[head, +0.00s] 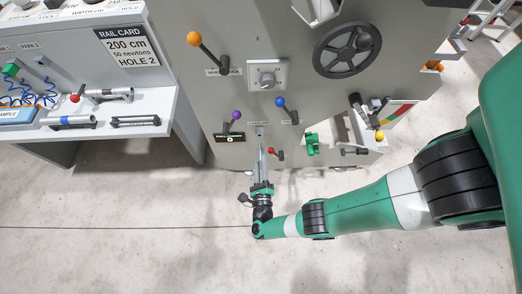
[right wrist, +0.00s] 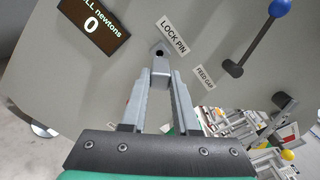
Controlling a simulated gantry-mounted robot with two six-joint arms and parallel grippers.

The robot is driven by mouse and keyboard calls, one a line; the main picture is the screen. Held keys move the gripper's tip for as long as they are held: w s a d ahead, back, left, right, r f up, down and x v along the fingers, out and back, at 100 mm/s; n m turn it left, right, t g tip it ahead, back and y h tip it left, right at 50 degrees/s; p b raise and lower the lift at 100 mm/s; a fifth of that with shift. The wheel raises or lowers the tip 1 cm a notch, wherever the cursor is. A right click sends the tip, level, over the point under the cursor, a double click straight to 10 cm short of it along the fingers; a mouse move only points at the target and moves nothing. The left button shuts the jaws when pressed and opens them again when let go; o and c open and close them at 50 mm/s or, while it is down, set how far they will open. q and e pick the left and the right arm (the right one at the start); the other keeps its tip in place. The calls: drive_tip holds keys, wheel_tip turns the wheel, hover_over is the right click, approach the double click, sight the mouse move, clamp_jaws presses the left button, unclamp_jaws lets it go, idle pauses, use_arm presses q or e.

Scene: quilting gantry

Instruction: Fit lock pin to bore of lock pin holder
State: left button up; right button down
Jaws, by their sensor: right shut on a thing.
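The lock pin (right wrist: 160,72) is a small grey piece between my right fingertips in the right wrist view. My right gripper (right wrist: 160,82) is shut on it, and its fingers reach up toward the grey machine panel. The lock pin holder (right wrist: 153,48) is a small light grey plate with a dark bore, beside the LOCK PIN label (right wrist: 173,34). The pin shows just below the bore in that view; I cannot tell whether it touches the holder. In the head view my right gripper (head: 260,157) is below the holder (head: 260,131). My left gripper is not in view.
A blue-knobbed lever (head: 281,103), a purple-knobbed lever (head: 235,116) and a red-knobbed lever (head: 272,151) surround the holder. A display (right wrist: 93,23) reads 0 newtons. A handwheel (head: 347,50) is higher on the panel. A side bench (head: 110,131) stands left.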

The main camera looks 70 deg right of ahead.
sight(260, 151)
drive_tip(key=shift+x, duration=0.95)
drive_tip(key=shift+x, duration=1.65)
idle(0.4)
drive_tip(key=shift+d, duration=0.15)
drive_tip(key=c, duration=0.6)
unclamp_jaws()
drive_tip(key=v, duration=1.1)
drive_tip(key=shift+s+a, duration=0.1)
drive_tip(key=shift+a, duration=0.25)
